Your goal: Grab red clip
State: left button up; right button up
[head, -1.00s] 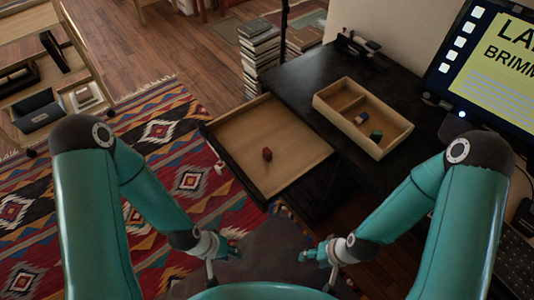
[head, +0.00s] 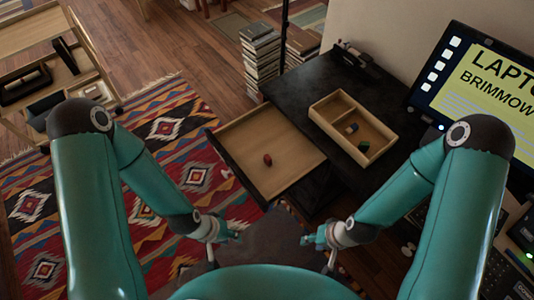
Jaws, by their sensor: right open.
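A small red clip (head: 267,160) lies on the bare floor of an open wooden drawer (head: 250,133) that sticks out of the dark desk. My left gripper (head: 230,235) is low in the picture, in front of the drawer and to the left of it, apart from the clip. It is too small to tell whether its fingers are open. My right gripper (head: 308,238) is open and empty, in front of the drawer and to the right, also apart from the clip.
A monitor (head: 480,85) stands at right. Stacked books (head: 262,60) stand behind the desk. A patterned rug (head: 165,127) covers the floor at left.

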aim_at(267, 159)
jog(key=z, duration=1.5)
jog(key=i, duration=0.15)
jog(key=u, duration=3.6)
jog(key=i, duration=0.65)
jog(key=z, duration=1.5)
